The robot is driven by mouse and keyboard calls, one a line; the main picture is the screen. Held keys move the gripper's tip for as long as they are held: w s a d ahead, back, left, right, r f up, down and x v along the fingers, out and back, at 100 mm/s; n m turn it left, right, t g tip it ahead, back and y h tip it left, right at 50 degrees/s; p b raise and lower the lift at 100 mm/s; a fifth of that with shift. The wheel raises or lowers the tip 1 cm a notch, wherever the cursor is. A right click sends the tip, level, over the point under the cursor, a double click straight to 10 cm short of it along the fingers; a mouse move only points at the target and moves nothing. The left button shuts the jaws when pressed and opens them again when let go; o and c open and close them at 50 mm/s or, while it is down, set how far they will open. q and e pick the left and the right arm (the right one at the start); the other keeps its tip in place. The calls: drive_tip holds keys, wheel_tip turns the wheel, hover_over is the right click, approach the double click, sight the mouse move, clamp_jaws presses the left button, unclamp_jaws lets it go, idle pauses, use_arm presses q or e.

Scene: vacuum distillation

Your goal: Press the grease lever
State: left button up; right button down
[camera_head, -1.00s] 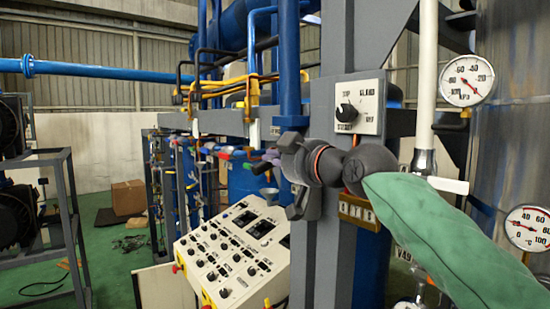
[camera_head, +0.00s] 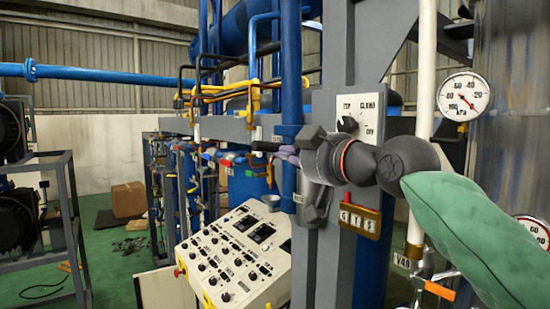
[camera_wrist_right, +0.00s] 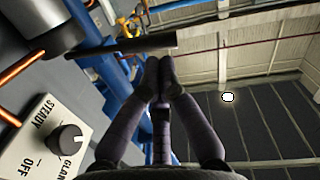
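A black rod-like handle (camera_wrist_right: 125,47), which may be the grease lever, crosses the upper part of the right wrist view. In the head view the black handle (camera_head: 265,146) sticks out left of my right gripper (camera_head: 285,155). In the wrist view my right gripper (camera_wrist_right: 161,68) has its purple-grey fingers brought together at the tips, just below the handle's free end. Nothing shows between the tips. I cannot tell whether they touch the handle. My left gripper is not in view.
A white selector plate (camera_head: 361,112) with a black knob sits on the grey column close behind my right wrist. A sloping control console (camera_head: 235,255) stands below left. A pressure gauge (camera_head: 463,96) and an orange-handled valve (camera_head: 440,290) are at right.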

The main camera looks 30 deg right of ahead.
drive_tip(key=s, duration=0.4)
drive_tip(key=shift+s+d+r, duration=0.15)
drive_tip(key=shift+s+d, duration=0.2)
drive_tip(key=shift+s, duration=0.05)
